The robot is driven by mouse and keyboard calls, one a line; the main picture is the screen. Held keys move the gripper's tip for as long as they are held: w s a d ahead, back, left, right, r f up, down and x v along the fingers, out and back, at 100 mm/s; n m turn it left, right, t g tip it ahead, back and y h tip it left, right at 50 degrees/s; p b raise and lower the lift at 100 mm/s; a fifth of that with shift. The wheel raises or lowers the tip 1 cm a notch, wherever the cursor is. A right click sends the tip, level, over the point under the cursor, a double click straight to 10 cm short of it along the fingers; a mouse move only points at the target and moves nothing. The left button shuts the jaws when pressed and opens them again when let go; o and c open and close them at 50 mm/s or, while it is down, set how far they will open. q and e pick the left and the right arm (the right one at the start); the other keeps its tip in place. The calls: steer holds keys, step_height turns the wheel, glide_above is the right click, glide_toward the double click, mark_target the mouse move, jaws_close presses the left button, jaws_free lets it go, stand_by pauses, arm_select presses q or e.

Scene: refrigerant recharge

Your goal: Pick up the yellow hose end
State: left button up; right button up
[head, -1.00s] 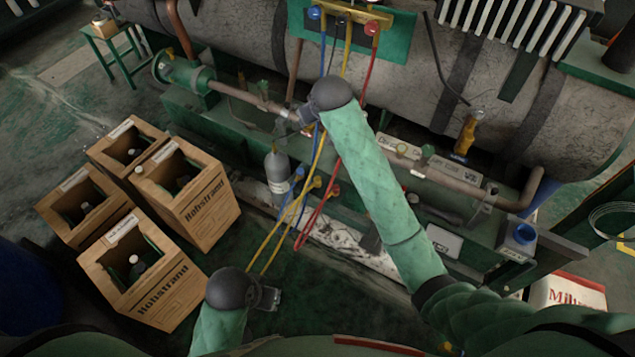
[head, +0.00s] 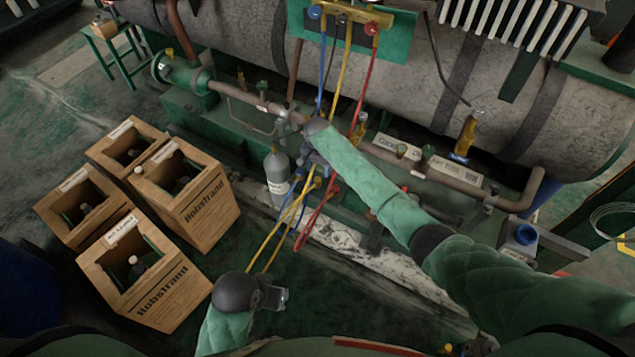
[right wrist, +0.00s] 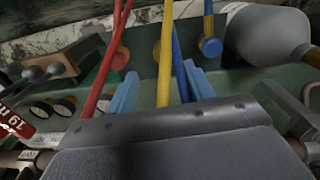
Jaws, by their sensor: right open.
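The yellow hose (head: 343,75) hangs from the manifold beside the blue and red hoses and passes behind my right arm. Below it, yellow hose (head: 268,240) loops toward the floor. My right gripper (head: 315,170) is at the hoses, small and partly hidden in the head view. In the right wrist view, its two blue fingers (right wrist: 163,88) are apart, with the yellow hose (right wrist: 165,60) running between them in the picture. I cannot tell whether they touch it. The hose's end is not clear. My left gripper (head: 277,297) is low in the head view; its opening is unclear.
The red hose (right wrist: 108,55) and blue hose (right wrist: 178,65) run close on either side of the yellow one. Coloured valve knobs (right wrist: 210,47) and a grey cylinder (head: 276,170) are near. Wooden crates (head: 185,195) stand on the left floor.

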mark_target(317, 179)
steer(key=m, duration=0.2)
steer(key=shift+a+r+m, duration=0.1)
steer(key=shift+a+m, duration=0.1)
steer(key=shift+m, duration=0.1)
steer(key=shift+f, duration=3.9)
steer(key=c, duration=1)
